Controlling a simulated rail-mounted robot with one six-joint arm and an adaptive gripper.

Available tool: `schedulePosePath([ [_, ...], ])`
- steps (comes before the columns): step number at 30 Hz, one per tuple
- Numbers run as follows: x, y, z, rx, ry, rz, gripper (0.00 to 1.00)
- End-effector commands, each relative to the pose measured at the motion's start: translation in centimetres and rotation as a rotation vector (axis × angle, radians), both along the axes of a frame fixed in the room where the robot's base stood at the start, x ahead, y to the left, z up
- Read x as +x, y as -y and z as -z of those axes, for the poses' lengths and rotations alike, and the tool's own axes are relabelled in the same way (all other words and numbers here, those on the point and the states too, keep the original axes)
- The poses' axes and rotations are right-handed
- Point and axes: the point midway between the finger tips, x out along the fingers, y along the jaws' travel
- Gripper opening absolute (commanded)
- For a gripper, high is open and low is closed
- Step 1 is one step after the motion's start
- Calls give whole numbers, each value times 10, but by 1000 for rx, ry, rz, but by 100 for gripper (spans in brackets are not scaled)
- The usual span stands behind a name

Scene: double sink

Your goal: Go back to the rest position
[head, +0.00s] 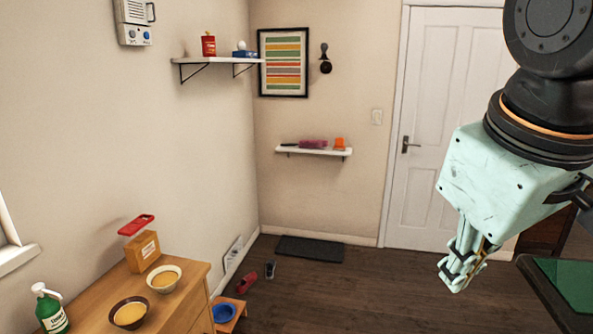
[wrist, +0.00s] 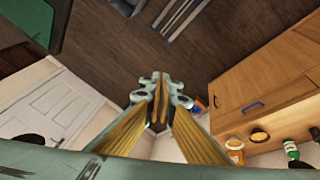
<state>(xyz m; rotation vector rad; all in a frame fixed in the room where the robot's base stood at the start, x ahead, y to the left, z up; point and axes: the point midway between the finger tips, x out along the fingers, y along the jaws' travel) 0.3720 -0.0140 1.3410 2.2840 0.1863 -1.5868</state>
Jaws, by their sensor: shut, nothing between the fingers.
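My gripper (head: 462,275) hangs at the right of the head view, pale mint green, with its fingers pointing down. In the wrist view its fingers (wrist: 160,100) meet at the tips. They are shut with nothing between them. The gripper is in open air above the dark wood floor, apart from every surface. No other object of the task shows.
A wooden cabinet (head: 180,300) at lower left bears two bowls, a box and a green bottle (head: 50,310). A green-topped table (head: 570,285) stands at lower right, near my gripper. A white door (head: 440,130) is behind. The floor (head: 350,285) between is mostly clear.

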Motion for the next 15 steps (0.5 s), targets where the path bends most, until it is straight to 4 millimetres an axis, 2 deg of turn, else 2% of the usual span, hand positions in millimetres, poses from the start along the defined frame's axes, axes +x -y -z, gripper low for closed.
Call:
schedulePosePath([
  [1, -12, 0, 4, 20, 1, 32, 0],
  [9, -67, -6, 27, 136, -6, 202, 0],
  [15, -92, -12, 38, 195, -11, 285, 0],
])
